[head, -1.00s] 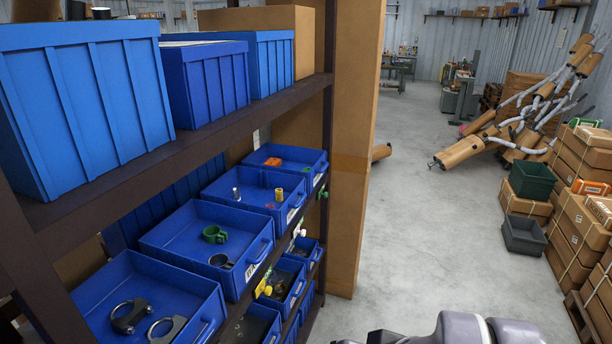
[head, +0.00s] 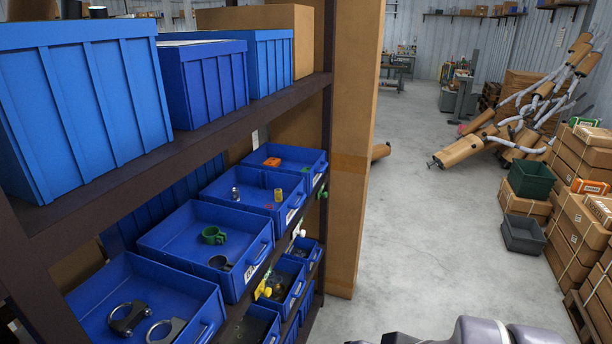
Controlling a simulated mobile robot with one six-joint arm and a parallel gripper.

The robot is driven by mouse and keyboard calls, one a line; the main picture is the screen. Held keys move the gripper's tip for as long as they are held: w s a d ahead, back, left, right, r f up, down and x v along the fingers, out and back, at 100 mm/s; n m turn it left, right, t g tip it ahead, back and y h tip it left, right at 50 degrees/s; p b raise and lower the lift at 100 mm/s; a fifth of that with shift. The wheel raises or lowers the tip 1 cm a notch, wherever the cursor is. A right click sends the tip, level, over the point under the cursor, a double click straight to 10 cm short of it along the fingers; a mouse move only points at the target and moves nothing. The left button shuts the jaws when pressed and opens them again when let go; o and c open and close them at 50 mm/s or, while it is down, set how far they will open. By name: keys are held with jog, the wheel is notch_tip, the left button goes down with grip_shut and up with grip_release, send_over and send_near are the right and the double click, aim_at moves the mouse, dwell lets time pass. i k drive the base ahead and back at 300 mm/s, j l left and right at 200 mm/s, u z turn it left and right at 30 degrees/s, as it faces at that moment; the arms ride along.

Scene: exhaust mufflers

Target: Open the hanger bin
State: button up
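Several open-topped blue bins stand in a row on the middle shelf. The nearest bin (head: 94,292) holds two dark metal clamps. The second bin (head: 176,238) holds a green clamp and a dark ring. The third bin (head: 228,187) holds small metal cylinders. More blue bins sit lower, including one with dark contents (head: 289,276). I cannot tell which is the hanger bin, as no label is readable. Only part of my arm shows at the bottom edge; my gripper is not in view.
Large blue crates (head: 82,108) stand on the upper shelf (head: 185,148). A tall cardboard panel (head: 355,150) stands at the rack's end. Clear concrete floor (head: 425,235) lies right of it. Strapped cartons (head: 580,240), a green crate (head: 531,179) and a grey crate (head: 522,235) line the right side.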

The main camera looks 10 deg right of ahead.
aim_at(293, 159)
jog(key=i+l+u, duration=0.1)
jog(key=i+l, duration=0.25)
jog(key=i, duration=0.3)
jog(key=i+l+u, duration=0.1)
jog(key=i+l, duration=0.3)
jog(key=i, duration=0.25)
jog(key=i+l+u, duration=0.1)
jog(key=i+l, duration=0.35)
jog(key=i, duration=0.2)
